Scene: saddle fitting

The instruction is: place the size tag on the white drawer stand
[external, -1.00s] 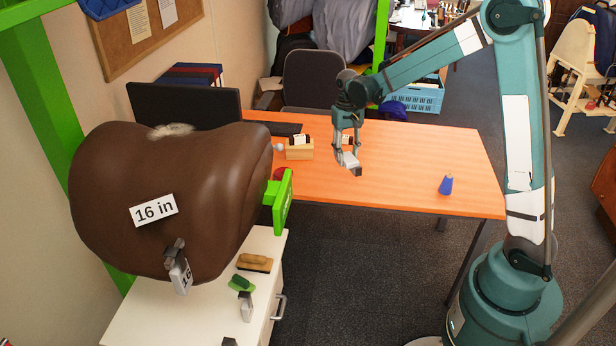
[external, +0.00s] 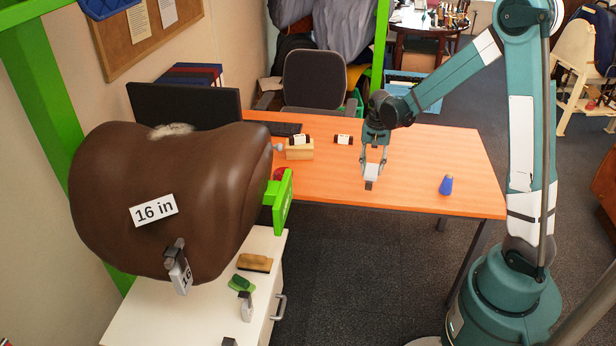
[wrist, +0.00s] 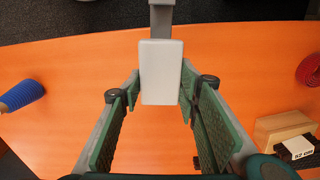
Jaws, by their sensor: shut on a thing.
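My gripper (external: 373,168) is shut on the size tag (external: 371,173), a small white plate with a grey clip end. It holds the tag above the front part of the orange table. In the wrist view the tag (wrist: 161,75) sits between the fingertips, its blank white face showing and the grey clip pointing to the top of the picture. The white drawer stand (external: 150,318) is at the lower left, below the brown saddle (external: 170,195), well apart from my gripper.
On the stand lie a brush (external: 255,262), a green object (external: 241,284) and a grey clip-like piece (external: 246,306). The orange table (external: 420,160) holds a wooden block (external: 299,152) and a blue cone-like object (external: 446,185).

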